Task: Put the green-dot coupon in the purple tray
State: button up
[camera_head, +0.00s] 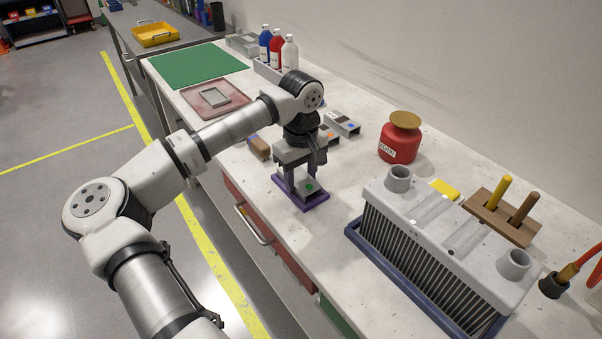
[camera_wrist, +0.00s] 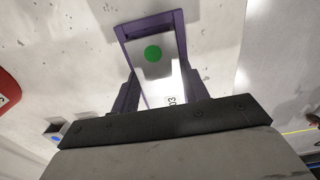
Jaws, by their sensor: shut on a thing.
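The green-dot coupon (camera_head: 305,187) is a pale metal piece with a green dot. It is between the fingers of my gripper (camera_head: 299,177), which is shut on it. The wrist view shows the coupon (camera_wrist: 153,72) with its dot toward the far end and a printed number near the jaws. The purple tray (camera_head: 317,204) lies on the bench directly below my gripper. In the wrist view its rim (camera_wrist: 150,23) frames the coupon's far end. I cannot tell whether the coupon touches the tray floor.
An orange-dot coupon (camera_head: 331,137) and a blue-dot coupon (camera_head: 343,123) lie behind my gripper. A brown block (camera_head: 259,147) is to its left. A red jar (camera_head: 399,142) and a large finned grey unit (camera_head: 440,235) stand to the right. Bare bench lies between tray and jar.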

jog(key=o, duration=1.2)
jog(key=shift+r, duration=0.1)
